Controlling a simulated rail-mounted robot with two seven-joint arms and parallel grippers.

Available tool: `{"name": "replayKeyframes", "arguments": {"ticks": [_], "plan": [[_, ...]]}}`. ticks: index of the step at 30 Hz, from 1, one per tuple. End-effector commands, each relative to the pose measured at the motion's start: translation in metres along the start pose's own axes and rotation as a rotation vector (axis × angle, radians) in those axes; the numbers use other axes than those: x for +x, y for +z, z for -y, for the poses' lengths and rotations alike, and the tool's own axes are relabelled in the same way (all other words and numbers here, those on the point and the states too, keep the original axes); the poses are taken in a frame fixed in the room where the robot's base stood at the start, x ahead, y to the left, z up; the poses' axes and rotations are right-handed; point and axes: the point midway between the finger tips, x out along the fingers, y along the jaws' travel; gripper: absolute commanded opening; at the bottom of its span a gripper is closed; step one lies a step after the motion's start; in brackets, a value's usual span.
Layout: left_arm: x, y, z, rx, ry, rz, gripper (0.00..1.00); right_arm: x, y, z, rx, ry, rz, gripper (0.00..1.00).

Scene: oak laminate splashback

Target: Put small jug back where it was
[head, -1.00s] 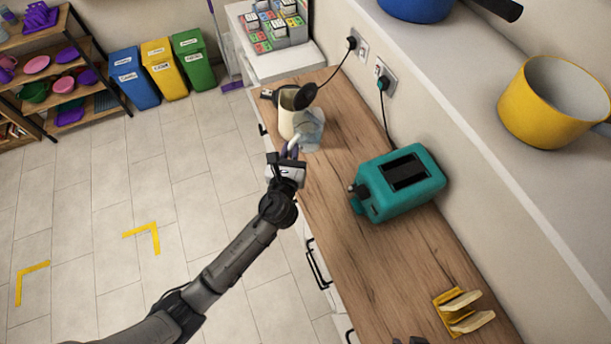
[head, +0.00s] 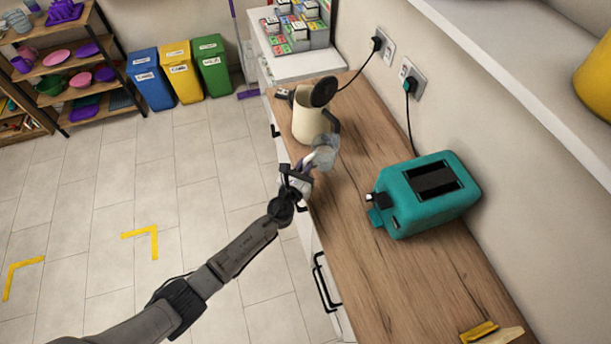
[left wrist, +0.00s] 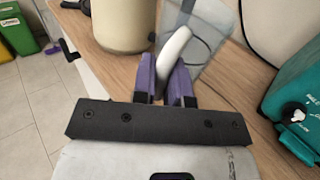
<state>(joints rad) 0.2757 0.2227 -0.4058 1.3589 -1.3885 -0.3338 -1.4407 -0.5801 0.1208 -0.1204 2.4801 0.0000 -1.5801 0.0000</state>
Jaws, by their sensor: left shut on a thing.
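The small jug (head: 326,150) is clear and see-through with a white handle (left wrist: 174,48). My left gripper (head: 308,168) is shut on this handle, with its purple fingers (left wrist: 160,75) on either side of it in the left wrist view. The clear jug body (left wrist: 207,35) shows just beyond the fingers. The jug is by the front part of the wooden worktop, close to the cream kettle (head: 309,118). I cannot tell whether its base touches the worktop. My right gripper is not in view.
The kettle's dark lid (head: 325,91) stands open. A teal toaster (head: 430,195) sits to the right, its cord running to a wall socket. Bare worktop (head: 375,135) lies between kettle and toaster. A yellow holder (head: 480,332) is at the near end.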

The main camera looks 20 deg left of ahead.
Motion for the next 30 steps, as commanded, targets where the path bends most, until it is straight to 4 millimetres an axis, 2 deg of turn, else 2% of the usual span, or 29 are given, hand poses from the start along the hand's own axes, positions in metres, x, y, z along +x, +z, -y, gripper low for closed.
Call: {"name": "replayKeyframes", "arguments": {"ticks": [3, 8, 24, 25, 30], "plan": [[0.000, -0.018, 0.001, 0.000, 0.000, 0.000, 0.00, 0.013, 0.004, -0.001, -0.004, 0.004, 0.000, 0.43], [0.000, -0.034, 0.000, 0.001, 0.000, 0.000, 0.00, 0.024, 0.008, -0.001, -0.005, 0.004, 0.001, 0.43], [0.000, -0.041, 0.000, 0.000, 0.000, 0.001, 0.00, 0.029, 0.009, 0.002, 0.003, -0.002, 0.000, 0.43], [0.000, -0.040, 0.000, 0.000, 0.000, 0.000, 0.16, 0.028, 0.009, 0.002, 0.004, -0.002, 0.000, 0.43], [0.000, -0.040, 0.000, 0.000, 0.000, 0.000, 0.33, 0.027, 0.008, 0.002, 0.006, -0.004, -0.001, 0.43]]}}
